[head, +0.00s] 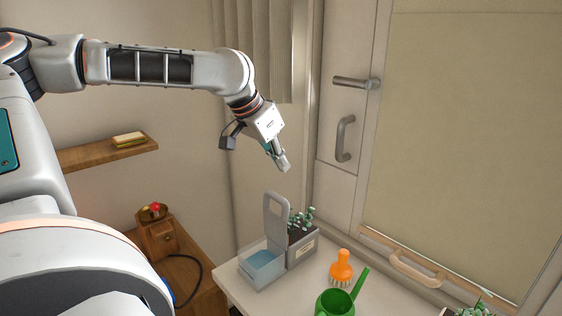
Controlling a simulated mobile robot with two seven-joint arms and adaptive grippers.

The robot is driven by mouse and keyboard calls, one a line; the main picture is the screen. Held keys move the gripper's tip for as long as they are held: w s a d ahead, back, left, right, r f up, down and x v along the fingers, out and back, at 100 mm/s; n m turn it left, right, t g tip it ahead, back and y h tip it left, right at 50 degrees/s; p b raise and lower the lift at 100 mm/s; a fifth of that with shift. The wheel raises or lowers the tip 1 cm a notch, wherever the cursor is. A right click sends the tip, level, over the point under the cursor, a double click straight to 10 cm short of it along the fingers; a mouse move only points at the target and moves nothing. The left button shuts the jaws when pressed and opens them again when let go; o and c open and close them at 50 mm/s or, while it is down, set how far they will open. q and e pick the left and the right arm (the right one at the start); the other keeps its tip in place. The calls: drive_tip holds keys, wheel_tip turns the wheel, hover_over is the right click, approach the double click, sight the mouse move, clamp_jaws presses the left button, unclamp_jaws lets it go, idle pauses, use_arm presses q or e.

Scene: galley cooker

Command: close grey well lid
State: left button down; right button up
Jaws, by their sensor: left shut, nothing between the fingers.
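The grey well lid (276,218) stands upright at the back edge of a small grey box (264,283) with a blue inside. The box stands at the left corner of a white table. The lid has an opening near its top. My left gripper (283,167) is shut and empty. It hangs above the lid, apart from it, pointing down. My right gripper does not show.
A grey planter (302,252) with a leafy plant stands close beside the box. An orange brush (341,270) and a green watering can (337,302) are on the white table (293,299). A door with handles stands behind. A wooden shelf (105,152) is on the left wall.

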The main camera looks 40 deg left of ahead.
use_arm(q)
drive_tip(key=x, duration=0.5)
drive_tip(key=shift+x, duration=1.2)
drive_tip(key=shift+s+a+f, duration=0.1)
drive_tip(key=shift+s+a, duration=0.05)
drive_tip(key=shift+s, duration=0.8)
drive_tip(key=shift+s+a+f, duration=0.1)
drive_tip(key=shift+s+f, duration=0.1)
drive_tip(key=shift+s, duration=0.75)
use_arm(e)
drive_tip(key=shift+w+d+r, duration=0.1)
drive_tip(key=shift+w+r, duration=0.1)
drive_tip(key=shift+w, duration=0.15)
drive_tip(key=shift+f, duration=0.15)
